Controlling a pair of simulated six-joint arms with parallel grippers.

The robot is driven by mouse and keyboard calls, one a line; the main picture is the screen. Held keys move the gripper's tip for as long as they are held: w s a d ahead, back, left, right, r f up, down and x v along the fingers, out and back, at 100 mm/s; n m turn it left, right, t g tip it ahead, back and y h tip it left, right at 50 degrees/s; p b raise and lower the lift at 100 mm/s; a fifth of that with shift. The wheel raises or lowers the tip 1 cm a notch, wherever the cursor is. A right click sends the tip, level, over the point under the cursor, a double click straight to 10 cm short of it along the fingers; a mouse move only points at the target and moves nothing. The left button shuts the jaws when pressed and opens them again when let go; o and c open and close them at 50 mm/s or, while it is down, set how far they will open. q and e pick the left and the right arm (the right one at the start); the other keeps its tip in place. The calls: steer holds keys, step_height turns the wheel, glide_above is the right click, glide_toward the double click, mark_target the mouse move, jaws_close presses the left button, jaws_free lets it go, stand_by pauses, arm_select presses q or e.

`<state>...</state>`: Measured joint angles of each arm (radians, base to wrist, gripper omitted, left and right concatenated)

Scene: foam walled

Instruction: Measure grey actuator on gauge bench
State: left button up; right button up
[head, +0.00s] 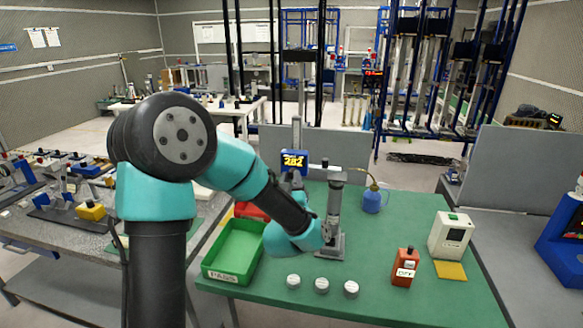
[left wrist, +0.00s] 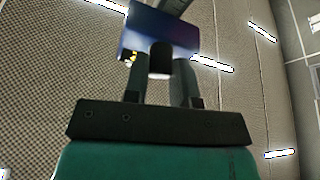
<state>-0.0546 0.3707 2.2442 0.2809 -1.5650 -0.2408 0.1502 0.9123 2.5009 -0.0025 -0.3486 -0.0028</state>
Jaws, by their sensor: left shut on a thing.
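The gauge bench stands mid-table in the head view, with an upright column, a metal base (head: 331,250) and a lit blue readout (head: 294,161) that seems to read 282. A grey upright cylinder (head: 334,202), apparently the grey actuator, stands over the base. My left gripper (head: 328,231) is at its lower part, shut on it, largely hidden by my own wrist. In the left wrist view, its two fingers (left wrist: 160,88) point toward the blue readout housing (left wrist: 160,32), with a dark cylinder end between them. My right gripper is not in view.
A green bin (head: 207,270) marked PASS is at the left table edge, a red bin (head: 250,211) behind it. Grey partitions stand behind.

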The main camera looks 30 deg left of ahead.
arm_select(q)
steer(key=shift+f, duration=0.35)
steer(key=o, duration=0.8)
